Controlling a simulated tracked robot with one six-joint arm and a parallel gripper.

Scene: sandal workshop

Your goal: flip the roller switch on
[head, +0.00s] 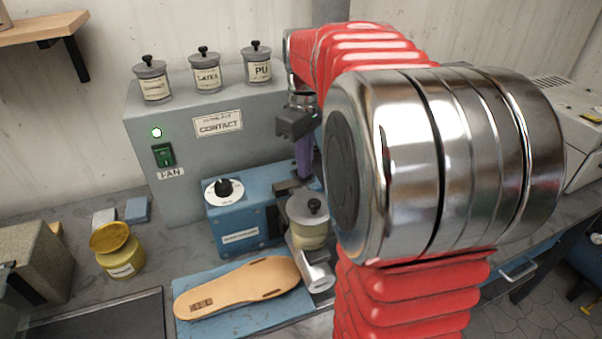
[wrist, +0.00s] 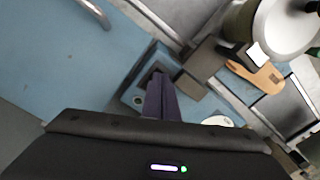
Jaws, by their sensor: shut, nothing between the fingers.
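The blue roller machine (head: 240,225) stands on the bench in front of the grey cabinet, with a black knob on a white dial at its left. My gripper (head: 304,176) points down with its purple fingers together, over the right rear end of the machine. In the wrist view the shut fingers (wrist: 158,80) are empty and overlap a dark recess in a blue housing (wrist: 130,88). I cannot make out the roller switch or its position; the fingers cover part of that area. Whether the fingertips touch anything is unclear.
A lidded glue pot (head: 308,232) stands just right of the machine. A tan sole (head: 238,287) lies on a blue mat (head: 195,328) in front. A yellow jar (head: 120,258) stands left.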

